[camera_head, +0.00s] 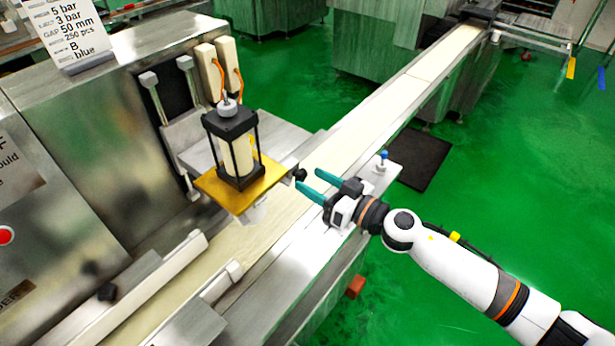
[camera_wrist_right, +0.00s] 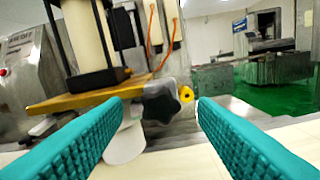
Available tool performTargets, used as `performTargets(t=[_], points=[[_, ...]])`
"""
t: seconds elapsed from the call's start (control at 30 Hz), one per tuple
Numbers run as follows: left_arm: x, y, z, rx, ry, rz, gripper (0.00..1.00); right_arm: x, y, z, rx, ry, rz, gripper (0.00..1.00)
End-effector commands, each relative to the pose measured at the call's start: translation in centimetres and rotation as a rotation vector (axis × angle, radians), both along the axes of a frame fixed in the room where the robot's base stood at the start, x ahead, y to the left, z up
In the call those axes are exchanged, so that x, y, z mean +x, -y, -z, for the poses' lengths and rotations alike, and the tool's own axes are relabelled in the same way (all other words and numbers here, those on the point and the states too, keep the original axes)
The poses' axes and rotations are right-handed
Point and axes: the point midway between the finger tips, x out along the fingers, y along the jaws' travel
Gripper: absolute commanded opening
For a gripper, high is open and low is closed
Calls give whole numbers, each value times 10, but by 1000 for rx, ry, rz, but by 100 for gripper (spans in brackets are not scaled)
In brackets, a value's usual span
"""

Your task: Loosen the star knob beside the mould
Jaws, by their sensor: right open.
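The star knob (camera_head: 299,174) is small and black, at the right corner of the brass-coloured plate under the mould. In the right wrist view the star knob (camera_wrist_right: 162,104) shows larger, its lobes facing me, between the two teal fingers and beyond their tips. The mould (camera_head: 234,145) is a black frame around a cream cylinder, upright on the plate (camera_head: 218,190). My right gripper (camera_head: 309,185) is open and empty, its fingers pointing at the knob. I cannot tell whether a fingertip touches it. My left gripper is not in view.
A cream conveyor belt (camera_head: 335,165) runs below the plate toward the back right. A blue-topped valve (camera_head: 383,160) stands on the machine's edge near my right wrist. The steel housing (camera_head: 85,135) fills the left. Green floor (camera_head: 300,60) is open behind.

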Motion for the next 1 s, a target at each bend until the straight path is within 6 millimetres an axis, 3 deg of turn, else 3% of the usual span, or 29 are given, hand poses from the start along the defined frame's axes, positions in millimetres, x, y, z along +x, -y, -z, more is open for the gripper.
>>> performTargets(t=[0.2,0.4,0.87,1.0], points=[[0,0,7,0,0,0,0,-27,42,3,-3,-2,1,53],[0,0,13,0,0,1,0,-44,68,3,-1,-2,2,53],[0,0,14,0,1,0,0,-51,77,0,-1,1,1,53],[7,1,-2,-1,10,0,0,-51,77,-16,-1,1,1,53]])
